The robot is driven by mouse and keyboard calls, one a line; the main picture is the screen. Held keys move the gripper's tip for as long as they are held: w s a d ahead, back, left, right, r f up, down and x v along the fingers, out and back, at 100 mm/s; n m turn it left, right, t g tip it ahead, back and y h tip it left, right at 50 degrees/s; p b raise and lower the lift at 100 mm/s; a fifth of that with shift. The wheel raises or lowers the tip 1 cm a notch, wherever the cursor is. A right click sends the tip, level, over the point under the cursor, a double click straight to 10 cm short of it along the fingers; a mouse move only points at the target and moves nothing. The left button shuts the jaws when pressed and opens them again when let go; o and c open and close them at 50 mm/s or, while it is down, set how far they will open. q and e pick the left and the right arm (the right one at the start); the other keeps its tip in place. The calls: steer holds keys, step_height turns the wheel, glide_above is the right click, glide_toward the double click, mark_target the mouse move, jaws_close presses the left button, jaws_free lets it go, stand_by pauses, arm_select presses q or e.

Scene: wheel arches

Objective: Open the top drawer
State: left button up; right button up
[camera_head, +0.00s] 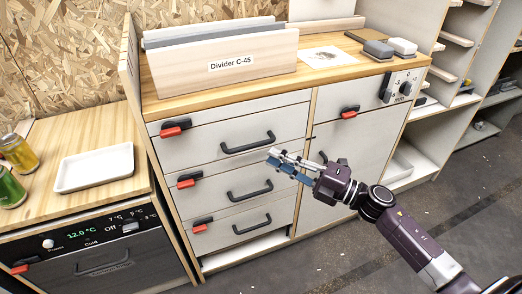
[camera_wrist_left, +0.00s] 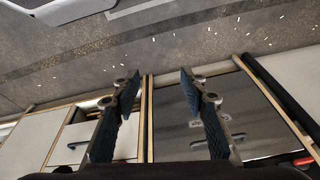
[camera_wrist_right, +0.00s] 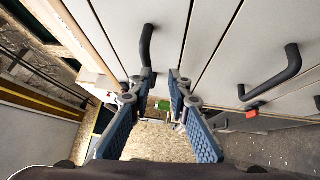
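The top drawer (camera_head: 200,146) is the uppermost of three pale drawer fronts in the cabinet, and it looks shut. Its black bar handle (camera_head: 247,143) sits right of its middle, with a red latch (camera_head: 172,130) at its upper left. My right gripper (camera_head: 273,157) is just in front of the drawer, by the handle's right end. In the right wrist view its fingers (camera_wrist_right: 162,76) are parted with nothing between them. A handle (camera_wrist_right: 147,45) lies just beyond the left fingertip; contact cannot be told. My left gripper (camera_wrist_left: 160,75) is open and empty, outside the head view.
The middle handle (camera_head: 250,190) and bottom handle (camera_head: 252,225) are below. A wooden divider (camera_head: 225,65) stands on the cabinet top. A cupboard door (camera_head: 345,150) is at right. A cold unit (camera_head: 95,262) stands at left under a white tray (camera_head: 95,167). Floor (camera_head: 450,205) at right is clear.

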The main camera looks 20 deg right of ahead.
mark_target(248, 145)
arm_select(q)
steer(key=shift+d+r, duration=0.35)
steer(key=shift+r, duration=0.3)
arm_select(e)
steer(key=w+a+r, duration=0.1)
steer(key=a, duration=0.1)
steer(key=w+a+r+n, duration=0.1)
steer(key=w+a, duration=0.1)
steer(key=w+a+n+g+y, duration=0.1)
steer(key=a, duration=0.1)
steer(key=shift+w+a+r, duration=0.2)
steer(key=shift+a+r, duration=0.15)
steer(key=shift+r, duration=0.05)
steer(key=shift+c, duration=0.2)
jaws_close()
